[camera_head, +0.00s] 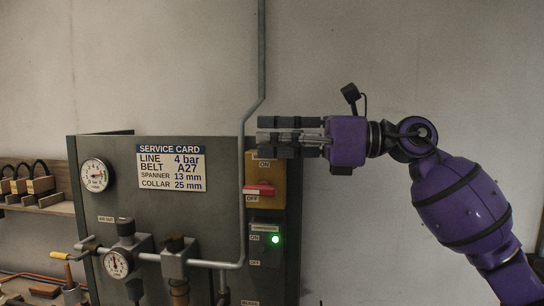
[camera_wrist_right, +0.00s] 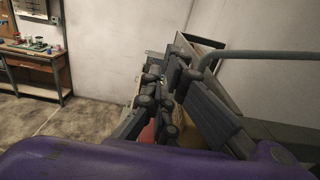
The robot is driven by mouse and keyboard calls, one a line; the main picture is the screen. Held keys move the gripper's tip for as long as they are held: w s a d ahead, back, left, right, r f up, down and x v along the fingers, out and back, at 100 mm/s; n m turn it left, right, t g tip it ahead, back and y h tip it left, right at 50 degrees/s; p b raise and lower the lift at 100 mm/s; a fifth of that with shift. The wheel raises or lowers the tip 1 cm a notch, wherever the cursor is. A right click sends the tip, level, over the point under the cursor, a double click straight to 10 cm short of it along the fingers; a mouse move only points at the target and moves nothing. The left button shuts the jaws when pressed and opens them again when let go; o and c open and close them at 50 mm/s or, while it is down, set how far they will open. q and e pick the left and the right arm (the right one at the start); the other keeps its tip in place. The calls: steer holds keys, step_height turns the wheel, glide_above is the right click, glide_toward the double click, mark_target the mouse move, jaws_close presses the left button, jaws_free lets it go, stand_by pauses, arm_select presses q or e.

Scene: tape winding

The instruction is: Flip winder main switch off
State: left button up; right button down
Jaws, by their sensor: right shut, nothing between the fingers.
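My right gripper (camera_head: 272,137) comes in from the right, shut and empty. Its fingers point left in front of the top of the yellow box, above the red handle, with no clear contact. In the right wrist view the gripper fingers (camera_wrist_right: 165,98) also show, and they hide most of the switch. My left gripper is not in view.
Below the yellow box is a smaller ON/OFF switch with a lit green lamp (camera_head: 276,239). A grey pipe (camera_head: 240,205) runs close to the left of the switch. The panel also carries a service card (camera_head: 171,168) and gauges (camera_head: 96,175). The wall right of the panel is clear.

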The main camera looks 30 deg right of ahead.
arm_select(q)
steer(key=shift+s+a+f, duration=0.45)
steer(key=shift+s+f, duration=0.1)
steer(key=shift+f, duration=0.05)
arm_select(e)
step_height(320, 180, up, 9)
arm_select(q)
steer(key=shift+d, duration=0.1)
arm_select(e)
steer(key=shift+f, duration=0.1)
